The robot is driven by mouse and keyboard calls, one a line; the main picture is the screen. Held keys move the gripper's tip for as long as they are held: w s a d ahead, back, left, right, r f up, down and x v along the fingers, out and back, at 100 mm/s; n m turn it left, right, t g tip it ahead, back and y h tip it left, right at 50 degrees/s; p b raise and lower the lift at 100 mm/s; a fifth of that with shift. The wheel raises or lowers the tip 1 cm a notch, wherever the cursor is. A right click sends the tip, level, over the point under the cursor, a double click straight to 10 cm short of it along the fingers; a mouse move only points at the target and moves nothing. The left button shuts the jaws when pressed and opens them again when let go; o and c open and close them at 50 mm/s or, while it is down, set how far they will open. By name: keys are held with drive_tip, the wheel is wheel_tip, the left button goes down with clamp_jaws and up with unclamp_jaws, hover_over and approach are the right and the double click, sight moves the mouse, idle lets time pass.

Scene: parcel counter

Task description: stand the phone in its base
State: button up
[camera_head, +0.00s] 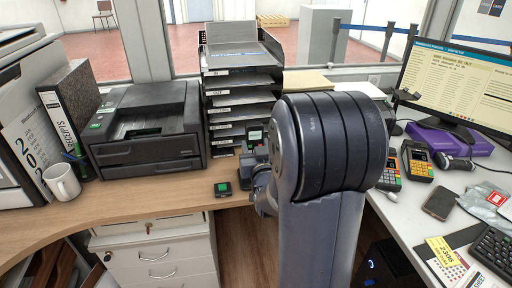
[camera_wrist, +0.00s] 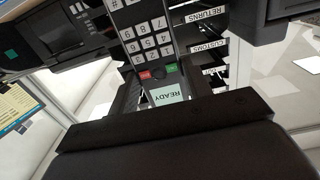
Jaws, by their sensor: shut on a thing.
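The phone is a dark handset with white number keys, a red and a green key, and a small screen reading READY. In the wrist view the phone (camera_wrist: 146,40) runs up the middle between the fingers of my gripper (camera_wrist: 160,88), which is shut on it. In the head view the phone (camera_head: 254,136) stands roughly upright in front of the letter trays, its lower part hidden by my gripper (camera_head: 260,172).
A black printer (camera_head: 146,125) stands left, and a stack of labelled trays (camera_head: 240,95) behind the phone. A white mug (camera_head: 62,181) is far left. Card terminals (camera_head: 418,161) and a flat dark smartphone (camera_head: 440,203) are right. The wooden counter (camera_head: 150,195) is clear before the printer.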

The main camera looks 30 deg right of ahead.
drive_tip(key=shift+f+b, duration=1.85)
drive_tip(key=shift+b, duration=1)
idle(0.7)
drive_tip(key=o, duration=1.3)
drive_tip(key=shift+c, duration=0.2)
drive_tip(key=shift+s, duration=0.1)
drive_tip(key=v, duration=1)
drive_tip(key=shift+s+a, duration=0.2)
drive_tip(key=shift+s, duration=0.1)
drive_tip(key=x, duration=1)
drive_tip(key=shift+w+d, duration=0.2)
drive_tip(key=shift+w, duration=0.15)
drive_tip(key=shift+r+p, duration=0.35)
drive_tip(key=shift+p, duration=0.15)
